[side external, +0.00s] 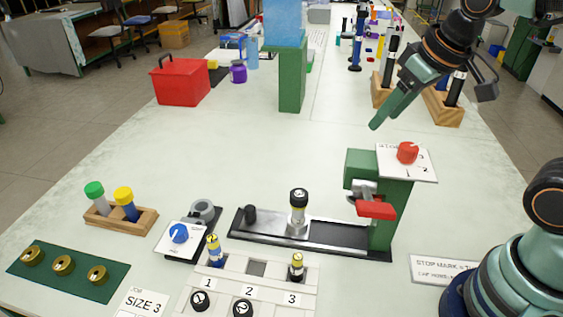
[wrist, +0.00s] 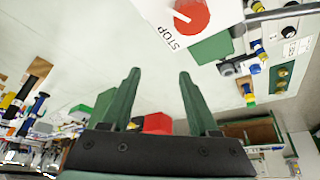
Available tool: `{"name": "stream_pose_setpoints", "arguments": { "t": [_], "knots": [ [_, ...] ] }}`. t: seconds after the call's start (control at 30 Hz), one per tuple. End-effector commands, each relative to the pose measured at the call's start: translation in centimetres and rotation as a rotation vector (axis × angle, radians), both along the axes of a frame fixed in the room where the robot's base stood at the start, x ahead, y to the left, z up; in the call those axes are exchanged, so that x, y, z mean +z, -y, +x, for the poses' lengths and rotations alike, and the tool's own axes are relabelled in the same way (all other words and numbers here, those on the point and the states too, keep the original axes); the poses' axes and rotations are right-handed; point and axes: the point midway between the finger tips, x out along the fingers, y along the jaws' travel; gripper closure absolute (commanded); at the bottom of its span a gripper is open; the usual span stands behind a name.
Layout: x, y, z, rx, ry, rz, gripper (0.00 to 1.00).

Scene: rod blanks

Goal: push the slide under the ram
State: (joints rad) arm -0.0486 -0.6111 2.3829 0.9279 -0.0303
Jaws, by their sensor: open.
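The slide (side external: 296,229) is a silver plate on a black-edged track, left of the green press (side external: 380,235). A black knob (side external: 250,214) is at the track's left end. The silver ram (side external: 364,190) hangs from the press head, right of the slide, partly behind a red handle (side external: 376,209). My gripper (side external: 376,125) is in the air above and behind the press, clear of the slide. In the wrist view its two green fingers (wrist: 159,74) are apart with nothing held between them.
A red stop dial (side external: 407,153) on a white plate tops the press; it also shows in the wrist view (wrist: 191,15). A numbered white rack (side external: 255,292), blue dial (side external: 179,233) and wooden rod stand (side external: 122,217) are nearby.

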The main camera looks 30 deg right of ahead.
Motion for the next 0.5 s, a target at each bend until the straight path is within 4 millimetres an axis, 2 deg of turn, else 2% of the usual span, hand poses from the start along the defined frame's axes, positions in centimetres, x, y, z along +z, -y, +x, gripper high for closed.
{"name": "stream_pose_setpoints", "arguments": {
  "t": [0.27,0.5],
  "knots": [
    [0.1,-5.2,5.7,0.212,-0.134,-0.046,0.39],
    [-2.3,-10.9,10.1,0.394,-0.243,-0.091,0.39]
  ]
}}
